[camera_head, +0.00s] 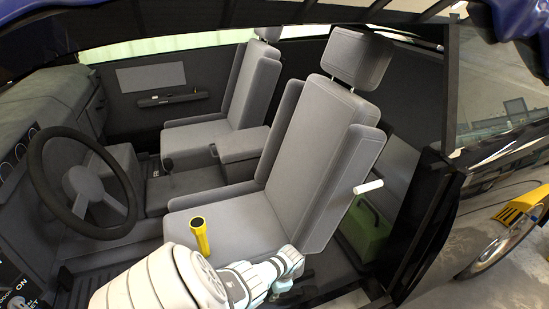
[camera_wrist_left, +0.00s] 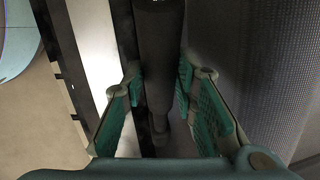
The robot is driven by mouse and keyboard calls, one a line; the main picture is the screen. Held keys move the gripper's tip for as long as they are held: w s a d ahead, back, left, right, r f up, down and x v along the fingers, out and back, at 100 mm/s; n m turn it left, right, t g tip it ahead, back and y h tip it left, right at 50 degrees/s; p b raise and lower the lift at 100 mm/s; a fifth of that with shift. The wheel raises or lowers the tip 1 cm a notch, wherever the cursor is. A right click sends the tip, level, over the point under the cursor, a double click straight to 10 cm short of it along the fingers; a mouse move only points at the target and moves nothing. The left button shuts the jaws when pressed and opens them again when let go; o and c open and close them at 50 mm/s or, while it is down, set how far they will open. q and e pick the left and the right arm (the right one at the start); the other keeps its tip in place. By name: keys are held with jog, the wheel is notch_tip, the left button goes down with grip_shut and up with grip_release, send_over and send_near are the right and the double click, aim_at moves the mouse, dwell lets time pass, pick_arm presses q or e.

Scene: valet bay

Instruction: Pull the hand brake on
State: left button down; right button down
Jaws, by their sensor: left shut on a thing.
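In the head view, my left arm reaches in from the bottom to the door side of the near seat. My left gripper (camera_head: 283,289) is low beside the seat cushion, its fingertips mostly hidden. In the left wrist view, the green-padded fingers of my left gripper (camera_wrist_left: 160,95) lie on both sides of a dark, round lever, the hand brake (camera_wrist_left: 159,45). The gripper is shut on it. The lever's lower end runs down between the fingers. In the head view I cannot make out the hand brake clearly. My right gripper is not in view.
A yellow torch-like object (camera_head: 200,234) stands on the near seat (camera_head: 237,218). The steering wheel (camera_head: 82,184) is at left. A green box (camera_head: 364,231) lies behind the seat, near the dark door pillar (camera_head: 432,215).

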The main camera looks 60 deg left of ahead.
pick_arm(q)
jog(key=shift+w+a+r, duration=0.1)
jog(key=shift+w, duration=0.05)
jog(key=c, duration=1.3)
grip_release()
jog(key=v, duration=1.2)
